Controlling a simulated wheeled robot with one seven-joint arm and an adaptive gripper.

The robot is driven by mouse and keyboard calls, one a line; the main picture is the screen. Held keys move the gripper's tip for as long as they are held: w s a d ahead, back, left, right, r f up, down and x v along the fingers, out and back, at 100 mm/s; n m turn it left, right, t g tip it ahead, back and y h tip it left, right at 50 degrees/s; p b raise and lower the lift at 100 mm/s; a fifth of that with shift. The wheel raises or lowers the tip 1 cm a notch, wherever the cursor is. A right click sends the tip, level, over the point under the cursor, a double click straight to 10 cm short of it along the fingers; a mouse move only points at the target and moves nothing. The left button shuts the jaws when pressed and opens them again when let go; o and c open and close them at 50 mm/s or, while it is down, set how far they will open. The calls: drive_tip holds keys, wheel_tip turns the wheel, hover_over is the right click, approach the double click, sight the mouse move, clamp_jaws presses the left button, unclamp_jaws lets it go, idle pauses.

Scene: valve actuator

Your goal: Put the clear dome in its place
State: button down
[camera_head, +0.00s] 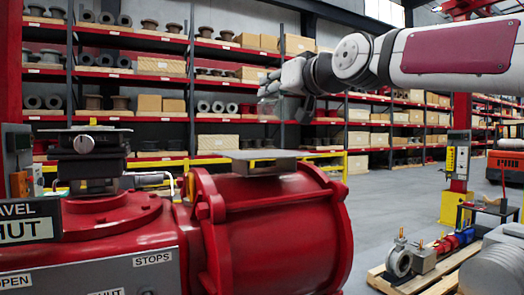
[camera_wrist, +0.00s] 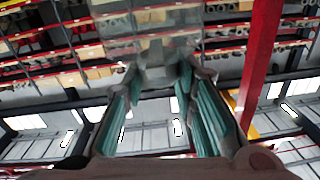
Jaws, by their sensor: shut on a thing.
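My gripper (camera_head: 270,87) is at the upper middle in the head view, reaching in from the right. In the wrist view its two teal-padded fingers (camera_wrist: 158,82) close on the clear dome (camera_wrist: 150,42), which is see-through and hard to make out against the shelves. In the head view the dome is only a faint shape below the fingertips. The red valve actuator (camera_head: 270,235) stands in front. At the left, a black housing (camera_head: 88,165) on top of it carries a grey round knob-like piece (camera_head: 83,143). The gripper is to the right of this housing and higher.
A flat grey plate (camera_head: 262,158) lies on top of the red cylinder, below the gripper. Tall loaded shelves (camera_head: 215,90) and a yellow rail (camera_head: 335,155) stand behind. A wooden pallet with parts (camera_head: 425,272) is at lower right. Floor between looks clear.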

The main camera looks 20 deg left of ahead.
drive_tip(key=s+d+p, duration=0.1)
drive_tip(key=s+d, duration=0.2)
drive_tip(key=s, duration=0.3)
drive_tip(key=shift+m, duration=0.4)
drive_tip(key=shift+w+a+f+b, duration=0.35)
drive_tip(key=shift+w+a+b, duration=0.3)
drive_tip(key=shift+w, duration=0.2)
drive_tip(key=shift+w+a+f+b, duration=0.4)
drive_tip(key=shift+w+a+b, duration=0.25)
drive_tip(key=shift+w, duration=0.2)
drive_tip(key=shift+w+a+f+b, duration=0.35)
drive_tip(key=shift+w+a+b, duration=0.2)
drive_tip(key=shift+w+b, duration=0.25)
drive_tip(key=shift+w+a+f+p, duration=0.5)
drive_tip(key=shift+w+a+f, duration=0.2)
drive_tip(key=shift+w, duration=0.5)
drive_tip(key=shift+w+a+f+p, duration=0.55)
drive_tip(key=shift+w+a, duration=0.15)
drive_tip(key=shift+w, duration=0.45)
drive_tip(key=shift+w+a+f+p, duration=0.45)
drive_tip(key=shift+w+a+f, duration=0.25)
drive_tip(key=shift+w, duration=0.5)
drive_tip(key=shift+w+f, duration=0.15)
drive_tip(key=shift+f, duration=0.05)
drive_tip(key=shift+f, duration=0.6)
drive_tip(key=c, duration=1.3)
unclamp_jaws()
